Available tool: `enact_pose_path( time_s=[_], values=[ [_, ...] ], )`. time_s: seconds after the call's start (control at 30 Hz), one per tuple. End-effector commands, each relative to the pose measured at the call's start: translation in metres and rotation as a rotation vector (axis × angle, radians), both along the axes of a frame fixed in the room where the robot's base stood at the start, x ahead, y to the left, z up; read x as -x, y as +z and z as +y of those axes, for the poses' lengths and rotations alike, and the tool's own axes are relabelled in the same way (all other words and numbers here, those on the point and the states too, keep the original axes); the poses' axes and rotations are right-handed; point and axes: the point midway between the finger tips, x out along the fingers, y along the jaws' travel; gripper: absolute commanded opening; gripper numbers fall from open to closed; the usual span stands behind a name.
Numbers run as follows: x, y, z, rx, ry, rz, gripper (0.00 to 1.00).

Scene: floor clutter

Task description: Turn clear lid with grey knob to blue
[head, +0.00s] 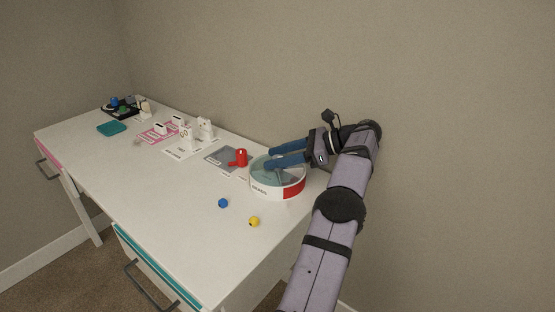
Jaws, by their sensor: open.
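A round white container (263,190) with a red section (294,190) on its side stands near the table's right end. Dark lettering, too small to read surely, is on its white side. Its clear lid (294,175) looks bluish-grey from above. A grey knob is partly visible at the lid's middle, largely hidden by my gripper. My gripper (269,159) has two long blue fingers, spread apart, reaching in from the right over the lid. The nearer finger is over or beside the knob; whether it touches cannot be told. No blue section shows on the visible side.
A blue bead (223,203) and a yellow bead (254,221) lie in front of the container. A red object (239,158) stands on a grey mat (218,154) to its left. White items (205,128), a teal block (111,128) and a black tray (113,110) stand farther left. The front middle is clear.

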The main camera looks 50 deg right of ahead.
Motion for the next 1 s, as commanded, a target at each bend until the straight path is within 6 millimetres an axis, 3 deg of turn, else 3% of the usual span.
enact_pose_path(
  time_s=[0.5,1.0],
  values=[
    [0.0,0.079,0.0,0.001,-0.001,-0.001,0.44],
    [0.0,0.089,0.0,0.0,-0.001,0.0,0.44]
  ],
)
